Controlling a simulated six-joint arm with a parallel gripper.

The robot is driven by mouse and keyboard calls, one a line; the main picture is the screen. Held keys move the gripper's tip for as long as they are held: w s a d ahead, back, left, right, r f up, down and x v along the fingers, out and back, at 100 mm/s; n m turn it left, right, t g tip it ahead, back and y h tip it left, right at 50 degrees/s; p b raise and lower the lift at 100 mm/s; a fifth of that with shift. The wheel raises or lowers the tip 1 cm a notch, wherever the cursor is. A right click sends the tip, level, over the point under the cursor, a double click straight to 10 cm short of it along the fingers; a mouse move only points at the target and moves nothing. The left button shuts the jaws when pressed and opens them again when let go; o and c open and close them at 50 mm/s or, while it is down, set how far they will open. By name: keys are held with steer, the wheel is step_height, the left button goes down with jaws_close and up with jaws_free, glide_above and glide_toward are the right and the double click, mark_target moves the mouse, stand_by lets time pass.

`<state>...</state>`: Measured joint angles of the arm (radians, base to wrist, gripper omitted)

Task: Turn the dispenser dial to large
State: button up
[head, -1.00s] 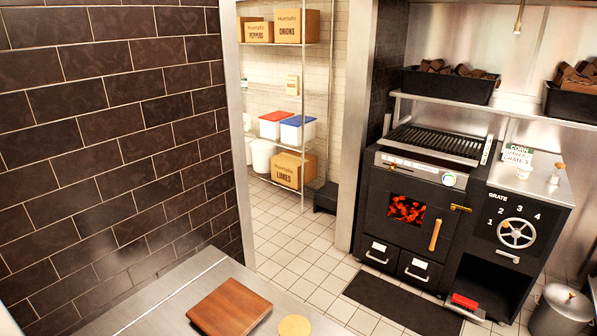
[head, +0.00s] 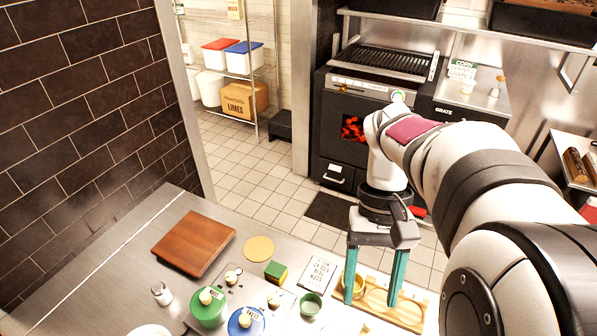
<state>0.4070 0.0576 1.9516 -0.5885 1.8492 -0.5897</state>
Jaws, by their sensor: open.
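I cannot tell whether the fingers touch either. My arm hides part of the oven and the area to its right.
The black oven (head: 336,130) stands beyond.

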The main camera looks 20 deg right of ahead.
steer(key=x, duration=1.1)
steer(key=shift+f, duration=0.15)
jaws_close()
